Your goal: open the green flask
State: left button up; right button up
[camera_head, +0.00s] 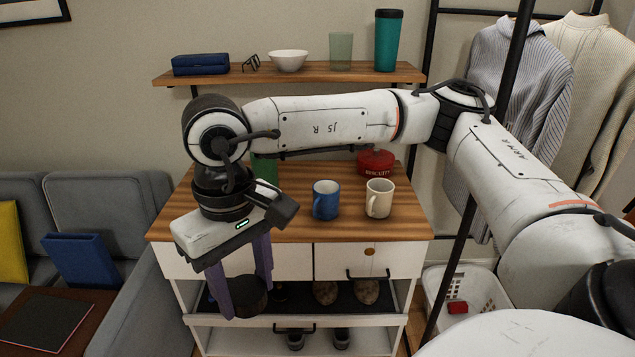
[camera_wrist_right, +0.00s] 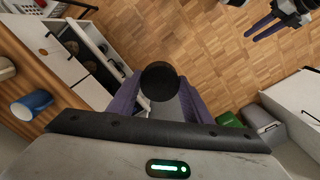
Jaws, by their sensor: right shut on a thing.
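My right gripper (camera_head: 243,278) points down in front of the cabinet. Its purple fingers are shut on a round black lid (camera_head: 250,297). The lid also shows in the right wrist view (camera_wrist_right: 160,82), between the fingertips. A green flask (camera_head: 265,168) stands on the wooden cabinet top behind my right wrist. My arm hides its top and the wrist hides part of its body, so I cannot see its mouth. My left gripper (camera_wrist_right: 265,28) shows only in the right wrist view, at the top right, over the floor. Its two purple fingers are apart and empty.
A blue mug (camera_head: 326,199), a cream mug (camera_head: 379,198) and a red biscuit tin (camera_head: 375,162) stand on the cabinet top (camera_head: 290,228). A wall shelf (camera_head: 300,77) holds a teal flask (camera_head: 388,40), a green glass (camera_head: 341,50) and a white bowl (camera_head: 289,60). A grey sofa is left.

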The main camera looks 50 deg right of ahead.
aim_at(266, 169)
jog(key=z, duration=1.2)
jog(key=i, duration=1.5)
